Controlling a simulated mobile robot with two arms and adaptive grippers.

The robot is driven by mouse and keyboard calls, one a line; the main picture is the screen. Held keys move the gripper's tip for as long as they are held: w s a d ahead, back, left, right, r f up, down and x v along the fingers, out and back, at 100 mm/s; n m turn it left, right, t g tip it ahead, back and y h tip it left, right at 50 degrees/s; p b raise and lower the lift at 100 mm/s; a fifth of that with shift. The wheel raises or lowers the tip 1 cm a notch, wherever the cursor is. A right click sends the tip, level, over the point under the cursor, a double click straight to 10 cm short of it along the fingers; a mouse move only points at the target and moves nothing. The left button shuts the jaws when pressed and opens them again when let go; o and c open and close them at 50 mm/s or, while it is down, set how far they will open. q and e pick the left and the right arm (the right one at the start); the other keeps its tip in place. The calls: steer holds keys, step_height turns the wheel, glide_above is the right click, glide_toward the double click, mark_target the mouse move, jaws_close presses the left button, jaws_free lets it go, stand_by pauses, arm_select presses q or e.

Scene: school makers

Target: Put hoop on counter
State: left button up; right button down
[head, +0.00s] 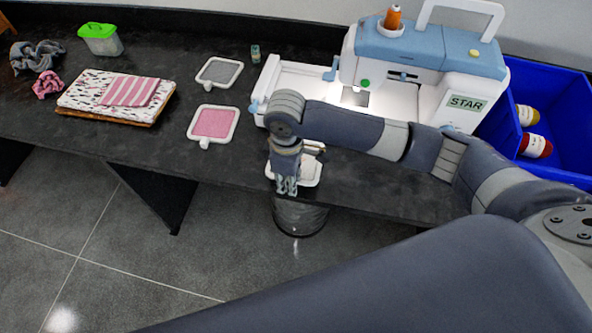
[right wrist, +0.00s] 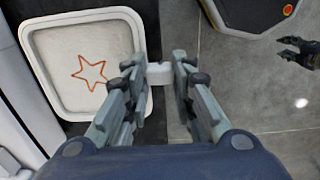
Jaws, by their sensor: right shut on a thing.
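A white square hoop (head: 312,174) with rounded corners is at the counter's front edge in the head view. The right wrist view shows its pale cloth with an orange star outline (right wrist: 88,73). My right gripper (head: 287,188) points down there, and its fingers (right wrist: 160,80) are shut on the hoop's small white tab. I cannot tell if the hoop touches the counter (head: 180,167) or is just above it. My left gripper (right wrist: 300,52) shows small and dark at the right wrist view's edge, its fingers apart, over the floor. It is not in the head view.
A pink hoop (head: 213,123) and a grey hoop (head: 220,73) lie on the counter. Behind my right arm stands a blue-white sewing machine (head: 425,55); a blue bin (head: 566,110) is at right. Folded fabric (head: 85,92) is at left. A round waste bin (head: 300,219) stands below the edge.

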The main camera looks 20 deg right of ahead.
steer(key=shift+w+d, duration=1)
steer(key=shift+w, duration=0.2)
steer(key=shift+w+d+f, duration=0.1)
steer(key=shift+w+d, duration=0.05)
steer(key=shift+w, duration=0.1)
steer(key=shift+d+f+p, duration=0.1)
steer(key=shift+f+p, duration=0.2)
step_height(320, 180, down, 2)
steer(key=shift+f+p, duration=0.15)
steer(key=shift+p, duration=0.15)
steer(key=shift+f, duration=0.35)
arm_select(q)
steer(key=shift+w+d+r, duration=0.3)
steer(key=shift+w+r, duration=0.45)
steer(key=shift+w, duration=0.2)
steer(key=shift+s, duration=0.2)
arm_select(e)
steer(key=shift+f, duration=0.1)
steer(key=c, duration=1.3)
jaws_free()
steer(key=shift+c, duration=0.2)
arm_select(q)
steer(key=shift+s, duration=0.15)
